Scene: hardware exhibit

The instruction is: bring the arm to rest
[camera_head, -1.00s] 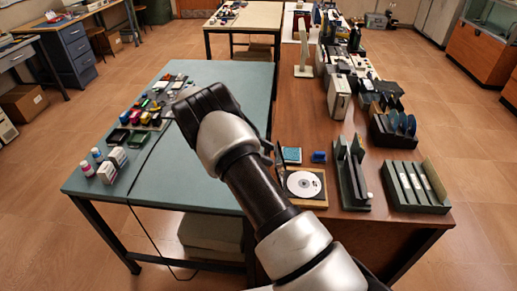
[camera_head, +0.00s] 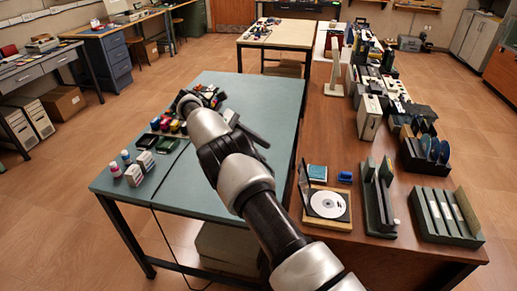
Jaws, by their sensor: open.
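My arm rises from the bottom right and reaches up and left over the green-topped table (camera_head: 245,105). Its elbow is bent, and a silver link ends above the far left part of the table. My gripper (camera_head: 252,134) shows only in part as a dark, bar-like piece jutting out to the right behind the elbow. The rest of it is hidden by the arm. It is open, and nothing shows in it.
The brown table (camera_head: 325,130) at right holds an open disc case (camera_head: 327,204), dark upright holders (camera_head: 378,200) and a folder rack (camera_head: 447,213). The green table's right part is clear.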

